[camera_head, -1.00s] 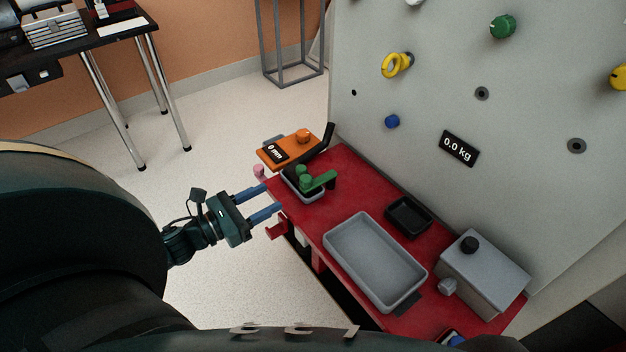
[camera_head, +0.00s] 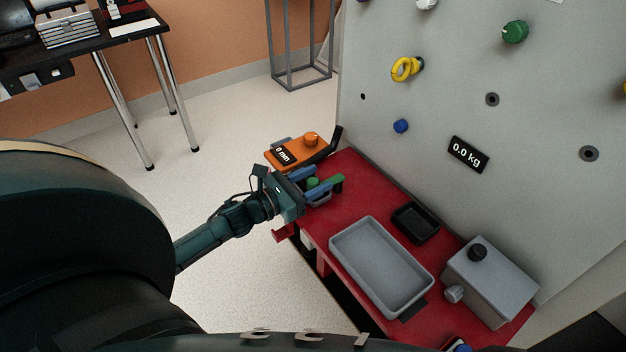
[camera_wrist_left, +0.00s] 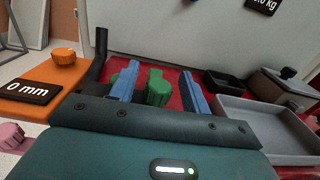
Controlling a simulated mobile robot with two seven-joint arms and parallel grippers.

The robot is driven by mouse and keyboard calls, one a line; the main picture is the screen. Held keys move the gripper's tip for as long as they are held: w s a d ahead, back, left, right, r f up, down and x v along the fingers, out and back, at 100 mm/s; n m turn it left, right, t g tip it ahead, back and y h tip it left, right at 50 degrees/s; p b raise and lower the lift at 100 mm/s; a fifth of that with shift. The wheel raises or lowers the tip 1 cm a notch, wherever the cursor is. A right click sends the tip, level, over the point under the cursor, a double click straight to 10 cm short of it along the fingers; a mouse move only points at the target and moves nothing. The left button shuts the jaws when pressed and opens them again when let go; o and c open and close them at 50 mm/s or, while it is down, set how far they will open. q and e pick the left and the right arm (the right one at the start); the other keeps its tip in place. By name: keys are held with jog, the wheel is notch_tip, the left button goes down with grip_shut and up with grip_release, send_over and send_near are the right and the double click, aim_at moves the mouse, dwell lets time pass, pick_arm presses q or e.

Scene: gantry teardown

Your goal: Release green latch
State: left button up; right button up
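My left gripper (camera_head: 314,181) is open, with one finger on each side of the knob. A gap shows between the knob and the right finger; contact on the left is unclear. My right gripper is in neither view.
An orange gauge reading 0 mm (camera_head: 284,157) and a black upright bar (camera_wrist_left: 100,49) stand close left of the latch. A large grey tray (camera_head: 341,262), a small black tray (camera_head: 413,238) and a grey box (camera_head: 478,300) lie farther right. The grey panel (camera_head: 455,95) rises behind.

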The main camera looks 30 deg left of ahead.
pick_arm(q)
grip_shut()
dwell(0.3)
jog(key=shift+d, duration=0.1)
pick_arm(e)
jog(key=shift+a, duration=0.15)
